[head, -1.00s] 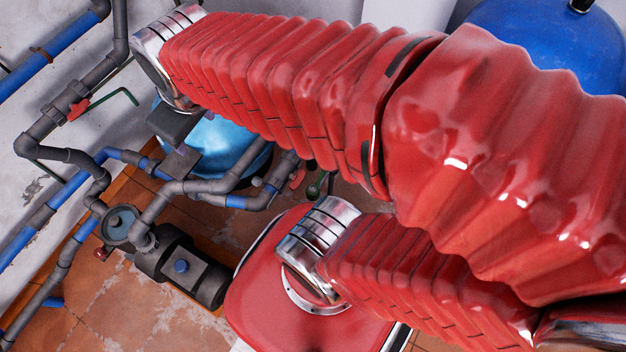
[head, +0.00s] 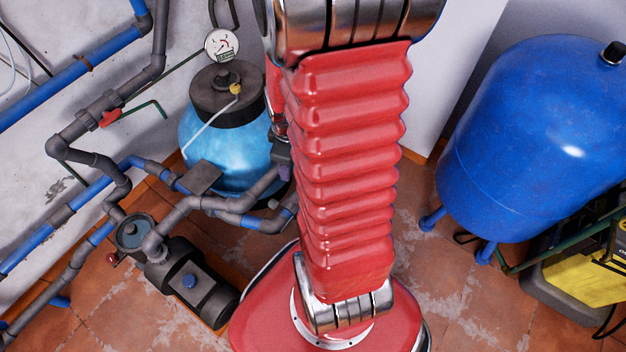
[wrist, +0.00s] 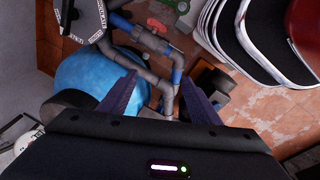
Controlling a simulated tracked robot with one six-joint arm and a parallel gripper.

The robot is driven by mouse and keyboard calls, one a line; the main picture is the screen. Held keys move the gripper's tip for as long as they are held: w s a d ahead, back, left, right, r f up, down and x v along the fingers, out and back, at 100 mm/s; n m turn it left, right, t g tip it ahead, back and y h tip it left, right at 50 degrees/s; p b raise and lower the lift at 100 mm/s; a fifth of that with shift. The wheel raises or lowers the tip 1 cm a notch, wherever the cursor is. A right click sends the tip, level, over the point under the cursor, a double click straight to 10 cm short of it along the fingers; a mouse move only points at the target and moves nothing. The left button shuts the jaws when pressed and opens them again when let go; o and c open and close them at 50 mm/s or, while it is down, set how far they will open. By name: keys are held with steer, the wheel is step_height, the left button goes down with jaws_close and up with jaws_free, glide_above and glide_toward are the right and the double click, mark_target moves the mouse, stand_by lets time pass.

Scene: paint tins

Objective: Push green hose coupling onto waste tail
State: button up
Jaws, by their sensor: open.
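My gripper (wrist: 160,88) is open in the wrist view, its two dark fingers spread wide with nothing between them. Beyond the fingers are grey pipes and a blue filter tank (wrist: 88,78), which are apart from it as far as I can tell. In the head view my gripper does not show; my red arm fills the middle.
The filter tank (head: 215,150) with a pressure gauge (head: 222,45) stands left of my arm. Grey and blue pipes lead to a dark pump (head: 190,283). A large blue tank (head: 535,140) stands at the right, by the yellow machine (head: 585,280). Tiled floor (head: 440,290) lies bare between.

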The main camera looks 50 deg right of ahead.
steer(key=s+d+f+n, duration=0.1)
steer(key=s+d+f, duration=0.1)
steer(key=s+f, duration=0.3)
steer(key=s+d+f+n+g+y, duration=0.1)
steer(key=s+f, duration=0.4)
steer(key=f, duration=0.6)
steer(key=shift+s+d+n+g, duration=0.3)
steer(key=shift+s+d, duration=0.1)
steer(key=shift+d, duration=0.3)
steer(key=shift+f, duration=4.25)
steer(key=shift+d+f, duration=0.1)
steer(key=shift+f, duration=2.5)
steer(key=shift+c, duration=0.5)
steer(key=c, duration=1.1)
